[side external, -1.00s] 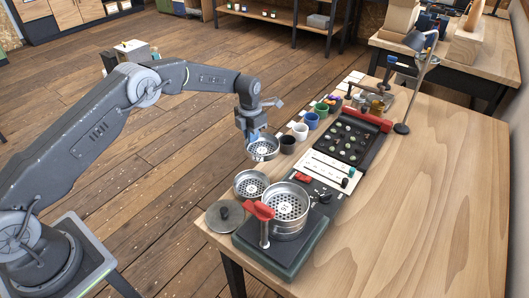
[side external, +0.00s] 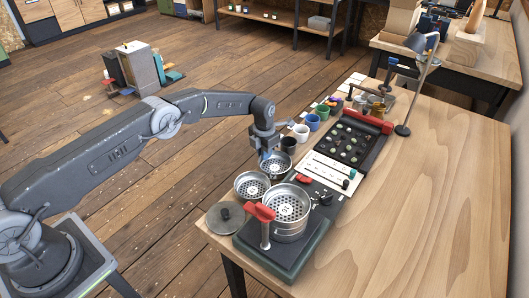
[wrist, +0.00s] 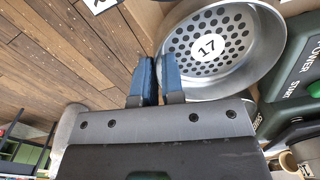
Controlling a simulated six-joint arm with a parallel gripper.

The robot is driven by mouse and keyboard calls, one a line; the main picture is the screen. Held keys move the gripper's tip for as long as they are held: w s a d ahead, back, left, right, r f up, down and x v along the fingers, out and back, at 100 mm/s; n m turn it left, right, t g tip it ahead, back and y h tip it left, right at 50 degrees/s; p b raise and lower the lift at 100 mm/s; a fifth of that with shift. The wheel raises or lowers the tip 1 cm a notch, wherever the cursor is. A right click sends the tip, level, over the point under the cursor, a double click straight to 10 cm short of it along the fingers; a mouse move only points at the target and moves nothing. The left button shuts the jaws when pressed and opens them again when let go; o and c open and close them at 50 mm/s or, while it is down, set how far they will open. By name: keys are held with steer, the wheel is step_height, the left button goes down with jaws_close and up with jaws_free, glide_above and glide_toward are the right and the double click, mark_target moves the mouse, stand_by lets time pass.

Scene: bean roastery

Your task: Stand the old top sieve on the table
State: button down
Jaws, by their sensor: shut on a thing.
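My gripper (side external: 268,155) is shut on the rim wall of a shallow metal sieve (side external: 278,165) with a perforated floor. In the wrist view its blue fingers (wrist: 159,80) pinch the near wall, and the sieve (wrist: 250,75) shows a white round label reading 17. Another sieve (side external: 290,234) sits on the dark green shaker base (side external: 285,262).
A red-handled clamp (side external: 260,211) stands at the shaker. A grey lid with a black knob (side external: 225,226) lies at the near corner. A black cup (side external: 288,144) and other coloured cups line the left edge behind the held sieve. The table's right side is clear.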

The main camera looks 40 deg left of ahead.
steer(key=c, duration=1.2)
jaws_free()
steer(key=shift+f, duration=0.1)
steer(key=shift+c, duration=0.2)
step_height(320, 180, up, 12)
steer(key=shift+a+r, duration=0.15)
steer(key=shift+r, duration=0.05)
